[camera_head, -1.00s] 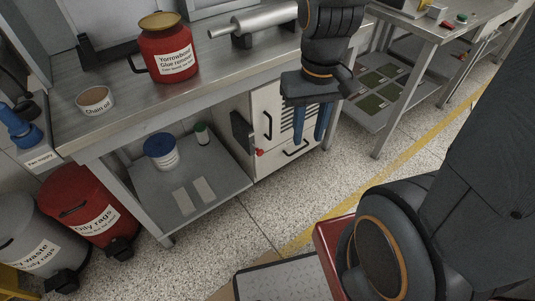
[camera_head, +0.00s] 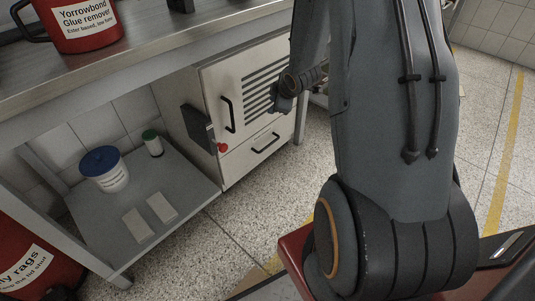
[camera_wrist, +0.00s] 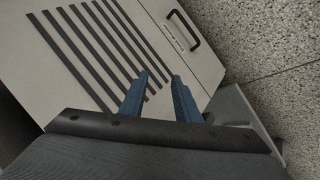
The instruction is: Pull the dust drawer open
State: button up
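The dust drawer (camera_head: 240,163) is the low front panel of a pale cabinet under the bench, with a black bar handle (camera_head: 265,143). It looks closed, flush with the door above. In the head view my arm hides most of the gripper; a part shows beside the vent slots.
The cabinet door (camera_head: 215,80) has a black handle and vent slots. A red knob (camera_head: 222,147) sits at its lower left. A blue-lidded tub (camera_head: 104,170) stands on the lower shelf (camera_head: 180,190). The floor (camera_head: 235,215) before the drawer is clear.

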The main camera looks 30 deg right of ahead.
jog(key=w+d+f+n+t+y+b, duration=0.1)
jog(key=w+d+f+n+b, duration=0.15)
jog(key=f, duration=0.25)
jog(key=w+d+f+n+t+b, duration=0.1)
jog(key=f+b, duration=0.2)
jog(key=f, duration=0.3)
jog(key=w+d+f+n+t+y+b, duration=0.1)
jog(key=w+f+n+b, duration=0.15)
jog(key=f, duration=0.25)
jog(key=n+t+y+b, duration=0.4)
jog(key=n+b, duration=0.1)
jog(key=b, duration=0.6)
send_near(270, 145)
jog(key=r+x, duration=0.1)
jog(key=x, duration=0.3)
jog(key=b+x, duration=0.1)
jog(key=x, duration=0.2)
jog(key=f+b+x, duration=0.1)
jog(key=b+x, duration=0.1)
jog(key=x, duration=0.1)
jog(key=shift+w+a+f, duration=0.1)
jog(key=shift+w+f, duration=0.1)
jog(key=shift+w, duration=0.05)
grip_shut()
